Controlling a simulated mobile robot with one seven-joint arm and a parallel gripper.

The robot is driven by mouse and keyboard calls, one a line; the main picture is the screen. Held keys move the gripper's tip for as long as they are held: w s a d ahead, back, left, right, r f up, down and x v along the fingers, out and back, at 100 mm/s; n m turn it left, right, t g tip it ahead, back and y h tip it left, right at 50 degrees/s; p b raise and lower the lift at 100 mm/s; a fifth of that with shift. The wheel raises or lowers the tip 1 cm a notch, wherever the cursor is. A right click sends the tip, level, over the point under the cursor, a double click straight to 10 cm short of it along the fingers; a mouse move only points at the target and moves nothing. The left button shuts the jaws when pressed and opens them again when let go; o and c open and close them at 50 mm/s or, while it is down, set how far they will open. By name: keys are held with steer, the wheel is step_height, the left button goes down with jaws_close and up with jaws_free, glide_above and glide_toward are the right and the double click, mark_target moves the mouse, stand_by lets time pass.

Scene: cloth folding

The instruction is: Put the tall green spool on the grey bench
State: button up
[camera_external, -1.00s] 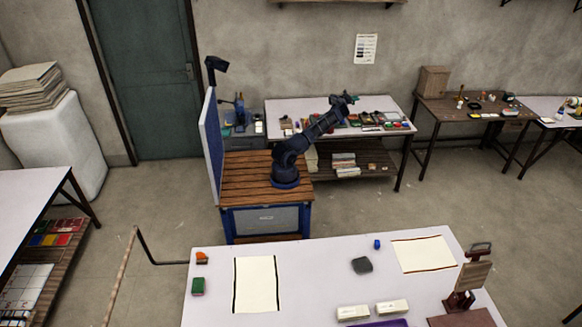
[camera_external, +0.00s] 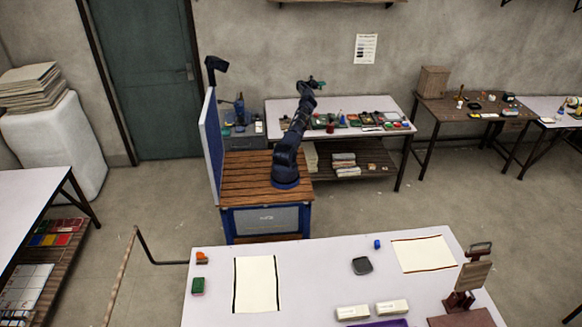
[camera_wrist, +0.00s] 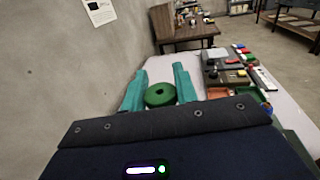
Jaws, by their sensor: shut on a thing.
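In the external view my gripper (camera_external: 317,84) is raised above the back of the pale-topped table (camera_external: 280,106) by the wall. The spool is too small there to make out clearly. A small grey bench-like surface (camera_external: 247,130) with a blue device stands left of that table; I cannot tell which surface is the grey bench.
A brown table with a wooden box (camera_external: 433,80) stands to the right. A blue panel (camera_external: 209,147) rises left of my base. A large white table (camera_external: 315,280) lies in front.

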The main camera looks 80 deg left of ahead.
steer(key=shift+s+a+r, duration=0.1)
steer(key=shift+s+a, duration=0.1)
steer(key=shift+s, duration=0.25)
steer(key=shift+s+a+r, duration=0.1)
steer(key=shift+s+a, duration=0.1)
steer(key=shift+s, duration=0.2)
step_height(320, 180, down, 25)
steer(key=shift+w+d+f, duration=0.1)
steer(key=shift+w, duration=0.05)
steer(key=shift+f, duration=0.1)
steer(key=o, duration=1)
steer(key=shift+o, duration=0.2)
